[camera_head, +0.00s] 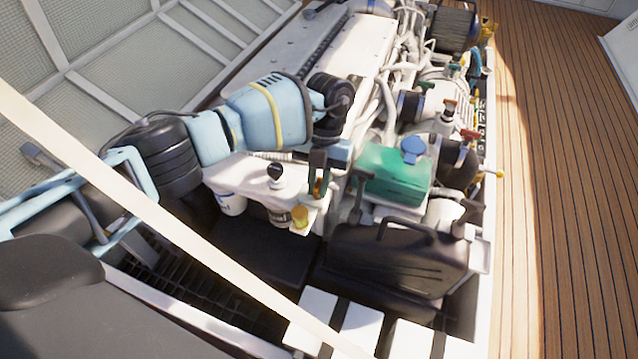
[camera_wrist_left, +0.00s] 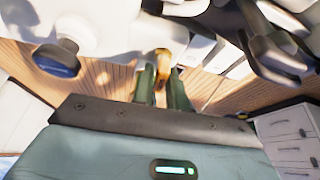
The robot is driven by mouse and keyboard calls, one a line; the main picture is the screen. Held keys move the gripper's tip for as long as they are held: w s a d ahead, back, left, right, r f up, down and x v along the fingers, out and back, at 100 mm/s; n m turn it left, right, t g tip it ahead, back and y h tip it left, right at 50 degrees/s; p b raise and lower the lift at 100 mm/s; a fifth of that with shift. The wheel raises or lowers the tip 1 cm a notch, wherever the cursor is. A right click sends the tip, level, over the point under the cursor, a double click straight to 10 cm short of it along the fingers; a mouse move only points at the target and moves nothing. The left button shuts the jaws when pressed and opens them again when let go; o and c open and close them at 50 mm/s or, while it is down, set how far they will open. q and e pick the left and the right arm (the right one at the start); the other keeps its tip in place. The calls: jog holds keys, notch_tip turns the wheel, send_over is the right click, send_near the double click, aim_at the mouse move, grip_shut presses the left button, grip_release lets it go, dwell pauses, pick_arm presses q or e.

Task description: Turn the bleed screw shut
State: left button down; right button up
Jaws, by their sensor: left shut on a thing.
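The bleed screw looks like a small brass-coloured piece, seen between the fingers in the left wrist view (camera_wrist_left: 162,62). In the head view only a sliver of the brass bleed screw (camera_head: 319,187) shows. My left gripper (camera_head: 318,182) points down at the near end of the white engine and is shut on the bleed screw. Its green fingers (camera_wrist_left: 163,88) stand on either side of the screw in the wrist view and cover its lower part. The screw's turn angle cannot be told. My right gripper is in neither view.
A yellow cap (camera_head: 300,217) sits just below my gripper, and a black knob (camera_head: 275,171) stands to its left. A green box (camera_head: 392,175) with a blue cap (camera_head: 413,150) is close on the right. A black canister (camera_head: 400,258) stands in front. Wooden deck (camera_head: 565,200) lies clear at right.

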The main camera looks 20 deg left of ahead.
pick_arm(q)
jog(key=shift+m, duration=0.6)
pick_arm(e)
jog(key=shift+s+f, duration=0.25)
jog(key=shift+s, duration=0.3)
pick_arm(q)
jog(key=c, duration=1.4)
grip_release()
jog(key=shift+c, duration=0.2)
jog(key=shift+o, duration=0.2)
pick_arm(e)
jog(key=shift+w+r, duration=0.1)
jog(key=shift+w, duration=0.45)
pick_arm(q)
jog(key=shift+w+r, duration=0.2)
jog(key=shift+r, duration=0.25)
jog(key=v, duration=0.6)
jog(key=shift+r, duration=0.4)
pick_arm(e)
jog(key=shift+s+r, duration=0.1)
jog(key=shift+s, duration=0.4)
pick_arm(q)
jog(key=shift+w+d, duration=0.1)
jog(key=shift+w, duration=0.05)
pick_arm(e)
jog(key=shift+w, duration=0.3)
